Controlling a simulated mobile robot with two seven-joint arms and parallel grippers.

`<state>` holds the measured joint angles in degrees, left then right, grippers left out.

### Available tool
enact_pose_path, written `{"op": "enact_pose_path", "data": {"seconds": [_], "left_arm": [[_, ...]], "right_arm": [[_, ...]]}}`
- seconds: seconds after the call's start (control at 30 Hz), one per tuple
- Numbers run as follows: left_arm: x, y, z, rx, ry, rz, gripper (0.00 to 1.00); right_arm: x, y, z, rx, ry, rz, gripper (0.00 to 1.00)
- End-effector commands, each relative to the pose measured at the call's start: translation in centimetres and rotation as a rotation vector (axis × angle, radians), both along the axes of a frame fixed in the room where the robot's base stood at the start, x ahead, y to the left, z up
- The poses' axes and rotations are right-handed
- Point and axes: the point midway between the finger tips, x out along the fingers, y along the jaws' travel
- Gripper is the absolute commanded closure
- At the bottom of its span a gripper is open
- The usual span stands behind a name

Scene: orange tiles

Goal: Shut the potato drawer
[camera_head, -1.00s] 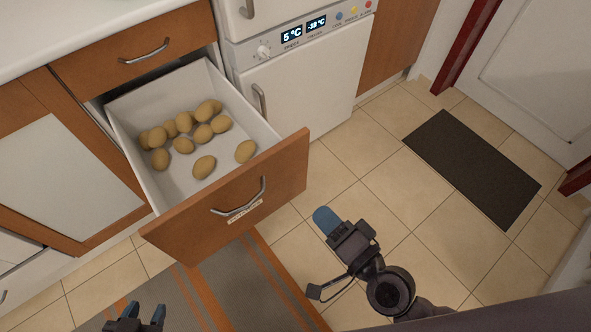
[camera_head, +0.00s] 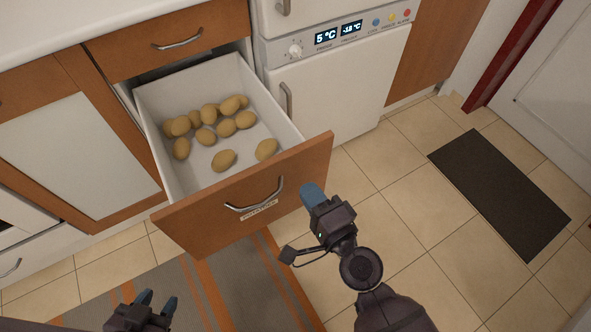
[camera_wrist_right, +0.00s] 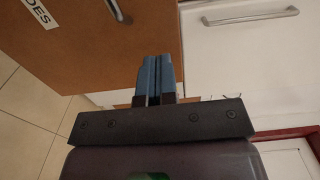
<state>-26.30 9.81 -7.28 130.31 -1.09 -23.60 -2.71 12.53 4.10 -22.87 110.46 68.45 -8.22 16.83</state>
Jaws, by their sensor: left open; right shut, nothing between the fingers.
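The potato drawer (camera_head: 250,201) is pulled far out of the cabinet, with an orange-brown front, a curved metal handle and a label below it. Several potatoes (camera_head: 226,127) lie inside its white box. My right gripper (camera_head: 312,192) is shut and empty, at the right part of the drawer front; contact cannot be told. In the right wrist view its blue fingers (camera_wrist_right: 157,75) are together, with the drawer front (camera_wrist_right: 110,50) behind and left of them. My left gripper (camera_head: 157,301) is open and empty at the bottom left, above the rug.
A white fridge (camera_head: 335,85) with a display stands right of the drawer. A closed upper drawer (camera_head: 165,45) is above it. A striped rug (camera_head: 240,285) lies below, and a dark mat (camera_head: 500,195) lies on the tiles at right. The tiled floor between is clear.

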Motion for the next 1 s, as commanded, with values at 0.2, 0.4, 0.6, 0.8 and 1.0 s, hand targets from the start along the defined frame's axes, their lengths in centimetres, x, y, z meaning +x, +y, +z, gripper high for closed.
{"op": "enact_pose_path", "data": {"seconds": [0.2,0.4,0.6,0.8,1.0], "left_arm": [[-0.4,0.1,-0.4,-0.002,0.013,0.005,0.57],[-0.4,0.1,-0.3,-0.002,0.013,0.005,0.57],[-0.4,0.1,-0.2,-0.002,0.010,0.005,0.57],[-0.4,0.0,-0.2,-0.002,0.009,0.004,0.57],[-0.3,0.0,-0.2,-0.002,0.009,0.004,0.57]], "right_arm": [[3.0,2.0,0.1,0.002,-0.001,-0.001,1.00],[4.5,3.1,0.0,0.000,0.000,0.000,1.00],[4.9,3.3,-0.1,-0.001,0.002,0.000,1.00],[4.9,3.3,-0.1,-0.001,0.000,0.000,1.00],[5.0,3.2,-0.1,-0.001,0.000,0.000,1.00]]}}
